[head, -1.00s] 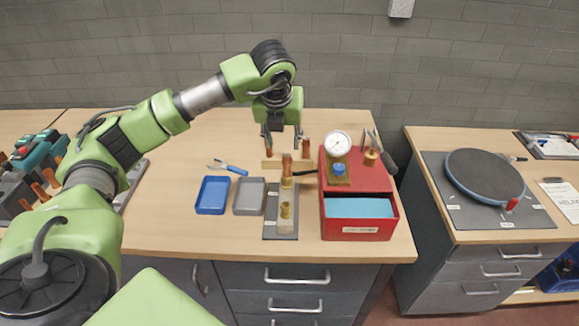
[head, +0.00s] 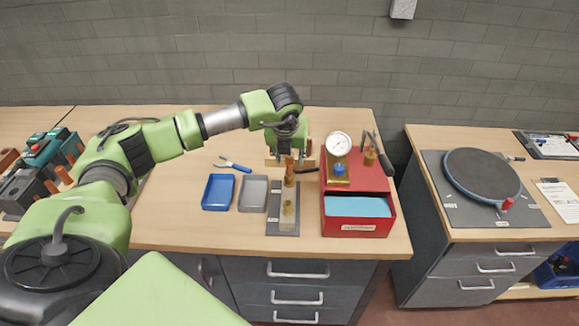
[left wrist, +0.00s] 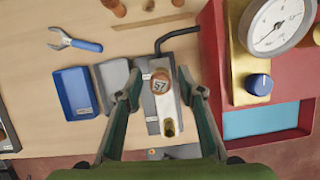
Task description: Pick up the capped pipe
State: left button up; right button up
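A copper pipe (head: 289,172) stands upright on a grey plate (head: 273,226) at the front of the bench. In the left wrist view its round, copper-coloured top (left wrist: 160,82) carries a label reading 57; I take it for the capped pipe. My left gripper (head: 289,156) points down over it. In the left wrist view the fingers of my left gripper (left wrist: 159,74) are spread, one on each side of the pipe top, with gaps showing. The lower pipe is hidden from above. My right gripper is not in view.
A brass fitting (left wrist: 168,128) sits on the same plate, in front of the pipe. A red box (head: 357,231) with a gauge (head: 339,144) stands close on the right. Blue (head: 218,193) and grey (head: 253,194) trays lie left. A wooden rack (left wrist: 150,22) is behind.

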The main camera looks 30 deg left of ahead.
pick_arm(q)
grip_shut()
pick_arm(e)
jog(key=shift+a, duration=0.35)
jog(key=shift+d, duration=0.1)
